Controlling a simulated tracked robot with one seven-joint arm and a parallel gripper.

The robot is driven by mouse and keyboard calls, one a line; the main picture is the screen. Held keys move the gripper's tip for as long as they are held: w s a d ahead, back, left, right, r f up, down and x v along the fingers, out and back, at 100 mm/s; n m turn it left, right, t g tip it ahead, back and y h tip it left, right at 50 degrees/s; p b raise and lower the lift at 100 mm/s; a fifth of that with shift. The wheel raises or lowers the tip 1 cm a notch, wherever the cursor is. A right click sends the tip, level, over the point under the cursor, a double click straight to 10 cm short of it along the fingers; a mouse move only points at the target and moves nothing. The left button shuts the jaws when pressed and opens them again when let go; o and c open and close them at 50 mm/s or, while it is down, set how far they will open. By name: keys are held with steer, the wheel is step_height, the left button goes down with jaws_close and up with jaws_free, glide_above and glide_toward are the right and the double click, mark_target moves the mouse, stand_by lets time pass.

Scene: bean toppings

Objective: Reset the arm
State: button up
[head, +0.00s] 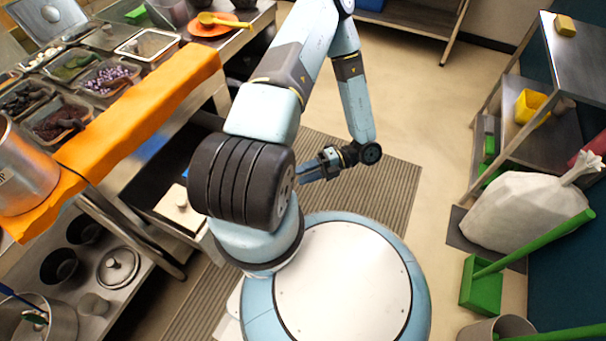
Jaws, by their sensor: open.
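My gripper (309,173) is in the middle of the head view, low beside my arm's base and above the striped floor mat (398,190). Its fingers point left, and part of them is hidden behind the black ribbed joint of my arm. I see nothing held in it. My arm is folded, with its upper links rising to the top of the view and the forearm coming back down to the gripper.
At left stands a counter with topping trays (108,78), an orange cloth (140,120) and a steel pot (22,170). An orange plate (203,30) with a yellow ladle (226,22) sits farther back. At right are a shelf rack (575,55), a white sack (515,210) and a green dustpan (480,289). The floor between is clear.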

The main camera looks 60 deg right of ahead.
stand_by(0.4)
steer(key=w+d+r+n+g, duration=0.2)
steer(key=w+r+n+g, duration=0.5)
steer(key=w+r+n, duration=0.6)
steer(key=w+a+r+n+g+h, duration=0.2)
steer(key=w+a+r+n+g, duration=0.1)
steer(key=w+r+n, duration=0.3)
steer(key=w+a+r+n+g+h, duration=0.1)
steer(key=w+a+r+n+g, duration=0.25)
steer(key=r, duration=0.55)
steer(key=w+a+r+n+t+h, duration=0.25)
steer(key=a+r+n+h, duration=0.35)
steer(key=a+r+n, duration=0.6)
steer(key=s+a+r+n+t+h, duration=0.1)
steer(key=s+a+r+n+t, duration=0.1)
steer(key=a+r+n, duration=0.3)
steer(key=s+a+r+n+t+h, duration=0.2)
steer(key=a+r+n+t, duration=0.1)
steer(key=a+r+n, duration=0.2)
steer(key=shift+s+a+r+n+t, duration=0.2)
steer(key=shift+s+r+n+t, duration=0.1)
steer(key=shift+r+n, duration=0.6)
